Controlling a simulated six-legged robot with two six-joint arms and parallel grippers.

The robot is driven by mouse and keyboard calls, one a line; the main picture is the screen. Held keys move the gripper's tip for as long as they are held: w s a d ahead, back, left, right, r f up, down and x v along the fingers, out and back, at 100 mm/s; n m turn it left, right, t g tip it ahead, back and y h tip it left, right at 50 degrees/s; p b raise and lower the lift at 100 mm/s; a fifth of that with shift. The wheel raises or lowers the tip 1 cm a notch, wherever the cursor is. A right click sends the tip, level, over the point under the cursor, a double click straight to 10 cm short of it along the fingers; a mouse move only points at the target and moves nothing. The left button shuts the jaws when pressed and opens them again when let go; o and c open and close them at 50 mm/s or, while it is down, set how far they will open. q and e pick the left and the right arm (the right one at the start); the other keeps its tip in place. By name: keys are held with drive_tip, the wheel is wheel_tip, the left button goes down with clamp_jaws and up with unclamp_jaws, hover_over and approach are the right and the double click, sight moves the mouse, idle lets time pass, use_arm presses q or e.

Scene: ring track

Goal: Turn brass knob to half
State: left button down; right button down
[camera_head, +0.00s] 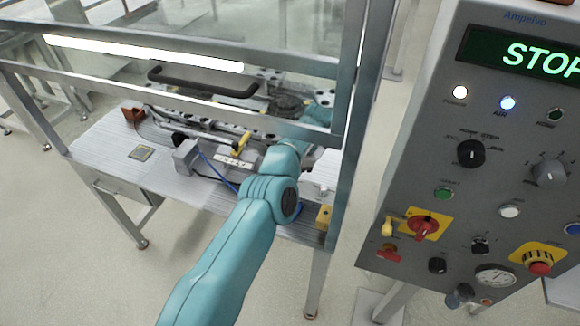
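A small brass-yellow handle-like part (241,145) stands on the fixture on the workbench, behind the frame's lower rail. A small brass-coloured block (324,215) sits at the bench's right front corner. I cannot tell which of these, if either, is the brass knob, or how it is turned. My teal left arm comes up from the bottom and bends over the bench's front edge, to the right of the yellow handle. Its far end reaches in under the frame near a dark round part (287,105). The rail and arm hide its fingertips. My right gripper is out of view.
A grey control panel (430,165) stands at right, with a lit STOP display (530,57), dials, buttons and a red-on-yellow switch (424,226). A metal-framed clear guard with a black handle (203,82) spans the bench (110,160). Floor shows between bench and panel.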

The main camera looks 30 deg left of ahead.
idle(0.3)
use_arm(q)
drive_tip(key=c, duration=0.9)
unclamp_jaws()
